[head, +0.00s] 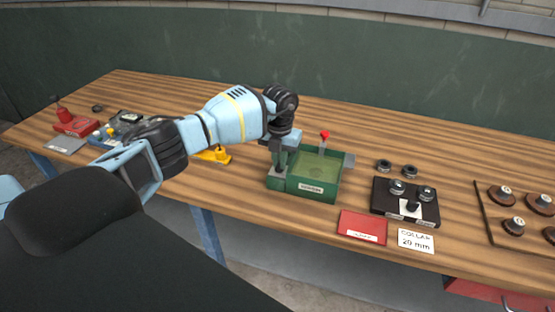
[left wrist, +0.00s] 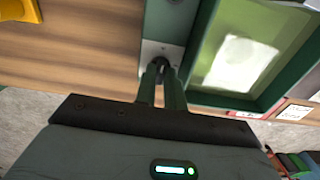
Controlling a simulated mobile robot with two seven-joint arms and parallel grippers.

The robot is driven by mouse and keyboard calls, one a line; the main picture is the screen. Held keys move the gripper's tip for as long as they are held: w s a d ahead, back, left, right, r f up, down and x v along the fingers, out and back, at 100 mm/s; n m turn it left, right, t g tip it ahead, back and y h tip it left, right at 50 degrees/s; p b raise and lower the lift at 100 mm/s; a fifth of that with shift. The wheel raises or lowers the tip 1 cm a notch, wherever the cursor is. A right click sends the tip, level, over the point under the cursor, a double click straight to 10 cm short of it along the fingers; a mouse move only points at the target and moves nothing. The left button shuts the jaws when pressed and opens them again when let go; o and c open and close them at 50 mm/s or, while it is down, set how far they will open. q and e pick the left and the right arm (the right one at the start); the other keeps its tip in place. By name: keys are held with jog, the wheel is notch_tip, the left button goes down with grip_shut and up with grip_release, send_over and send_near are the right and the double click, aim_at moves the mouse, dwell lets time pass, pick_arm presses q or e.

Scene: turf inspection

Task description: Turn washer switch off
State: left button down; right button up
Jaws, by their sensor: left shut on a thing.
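The washer is a green open-topped box (head: 318,190) on the wooden bench, with a murky green basin inside. A red-topped stem (head: 324,136) stands at its back. My left gripper (head: 280,168) reaches down over the washer's left end. In the left wrist view its fingers (left wrist: 161,78) are shut on a small dark switch (left wrist: 160,64) on a light plate (left wrist: 150,50) beside the basin (left wrist: 238,62). The fingers hide part of the switch, and I cannot tell its position. My right gripper is not in view.
A red card (head: 363,226) and a white "COLLAR 20 mm" card (head: 415,240) lie right of the washer. A black fixture (head: 383,208) with round parts stands behind them. A yellow object (head: 215,155) is to the left. The back of the bench is mostly clear.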

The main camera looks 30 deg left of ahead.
aim_at(279, 164)
pick_arm(q)
jog(key=shift+n, duration=0.4)
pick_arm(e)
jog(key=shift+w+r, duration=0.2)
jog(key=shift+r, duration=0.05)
pick_arm(q)
jog(key=c, duration=1.5)
grip_release()
jog(key=shift+r, duration=3.9)
